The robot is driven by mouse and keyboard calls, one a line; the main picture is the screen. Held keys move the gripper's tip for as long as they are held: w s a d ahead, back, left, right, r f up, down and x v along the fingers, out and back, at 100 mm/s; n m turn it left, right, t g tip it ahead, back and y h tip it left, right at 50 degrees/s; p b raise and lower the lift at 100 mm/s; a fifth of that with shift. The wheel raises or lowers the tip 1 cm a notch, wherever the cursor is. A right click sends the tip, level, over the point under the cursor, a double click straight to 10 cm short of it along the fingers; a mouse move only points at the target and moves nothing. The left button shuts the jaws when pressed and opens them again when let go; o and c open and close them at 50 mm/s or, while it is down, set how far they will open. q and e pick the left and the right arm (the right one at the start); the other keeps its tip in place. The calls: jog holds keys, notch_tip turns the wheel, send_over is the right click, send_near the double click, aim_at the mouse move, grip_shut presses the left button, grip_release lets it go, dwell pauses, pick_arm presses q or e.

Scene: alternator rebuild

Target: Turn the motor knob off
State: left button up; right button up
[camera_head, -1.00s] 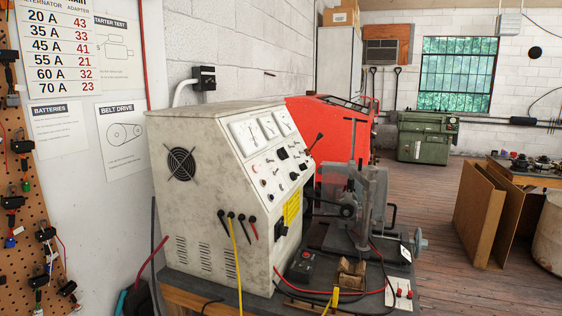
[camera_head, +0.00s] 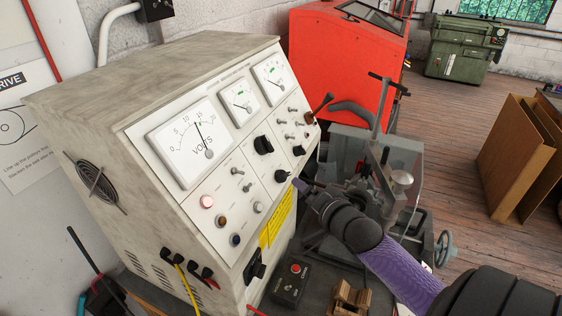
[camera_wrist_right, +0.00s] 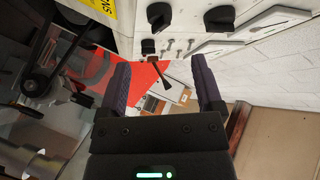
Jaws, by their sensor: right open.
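The grey test bench panel carries several black knobs. One knob (camera_head: 282,176) sits low on the panel, just left of my right gripper (camera_head: 303,187). A second knob (camera_head: 263,145) is higher up, and a third (camera_head: 298,150) is near the right edge. I cannot read which is labelled motor. In the right wrist view my right gripper (camera_wrist_right: 161,75) is open and empty, its two fingers apart. Knobs show beyond the fingertips at the top (camera_wrist_right: 160,14), (camera_wrist_right: 219,18) and nearer (camera_wrist_right: 148,46). No contact is visible. My left gripper is out of view.
Gauges (camera_head: 190,140), small switches and a lever (camera_head: 320,103) share the panel. A yellow label (camera_head: 277,218) is below the knobs. A clamp rig (camera_head: 385,160) stands right of the panel. A control box with a red button (camera_head: 290,284) and a wooden block (camera_head: 348,300) lie below.

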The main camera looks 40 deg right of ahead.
aim_at(286, 178)
jog(key=b+x, duration=0.1)
jog(key=x, duration=0.7)
jog(key=shift+a+f+b, duration=0.1)
jog(key=shift+f+b, duration=0.05)
jog(key=shift+b, duration=0.2)
jog(key=shift+w, duration=0.35)
grip_shut()
